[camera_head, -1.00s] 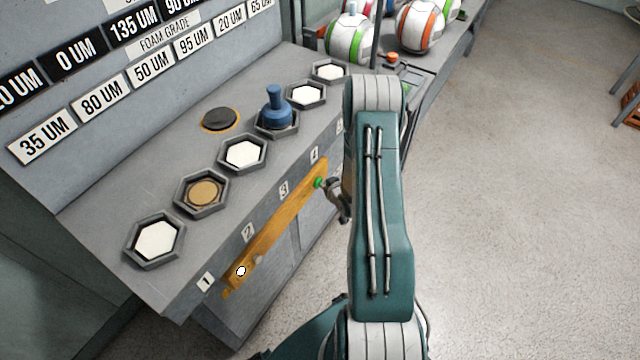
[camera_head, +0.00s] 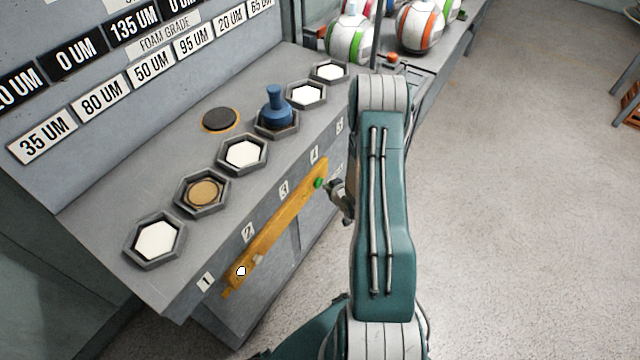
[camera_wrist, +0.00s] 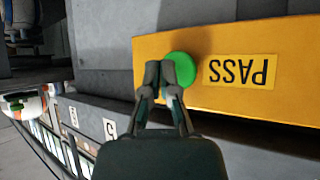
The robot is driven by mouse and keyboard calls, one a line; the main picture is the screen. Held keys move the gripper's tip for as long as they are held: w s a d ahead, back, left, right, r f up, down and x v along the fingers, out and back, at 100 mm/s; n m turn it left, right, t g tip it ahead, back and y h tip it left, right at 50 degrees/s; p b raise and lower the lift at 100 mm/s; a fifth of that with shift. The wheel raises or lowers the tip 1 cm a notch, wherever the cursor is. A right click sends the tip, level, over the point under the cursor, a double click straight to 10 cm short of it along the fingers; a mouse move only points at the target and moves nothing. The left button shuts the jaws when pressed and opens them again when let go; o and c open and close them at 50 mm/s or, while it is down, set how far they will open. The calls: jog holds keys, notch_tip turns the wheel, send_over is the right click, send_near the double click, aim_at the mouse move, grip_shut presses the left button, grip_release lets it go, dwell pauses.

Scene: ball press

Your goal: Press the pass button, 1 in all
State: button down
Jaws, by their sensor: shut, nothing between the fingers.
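The pass button is a round green button (camera_head: 319,183) at the right end of a yellow panel (camera_head: 280,223) on the front of the grey bench. In the wrist view the green button (camera_wrist: 181,69) sits beside an upside-down PASS label (camera_wrist: 240,70). My gripper (camera_head: 331,187) is shut and empty, just right of the button in the head view, with a small gap. In the wrist view its fingertips (camera_wrist: 163,72) overlap the button's left edge; contact cannot be told there.
The bench top holds several hexagonal sockets, with white pads, a tan disc (camera_head: 204,193) and a blue stamp-like piece (camera_head: 276,106). A white knob (camera_head: 241,271) is at the panel's left end. Balls (camera_head: 350,38) stand on a rack behind.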

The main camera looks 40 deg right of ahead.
jog(key=shift+s, duration=0.1)
jog(key=s, duration=0.1)
jog(key=s+d, duration=0.1)
jog(key=s, duration=0.1)
jog(key=s+d, duration=0.1)
jog(key=shift+s, duration=0.3)
dwell(0.4)
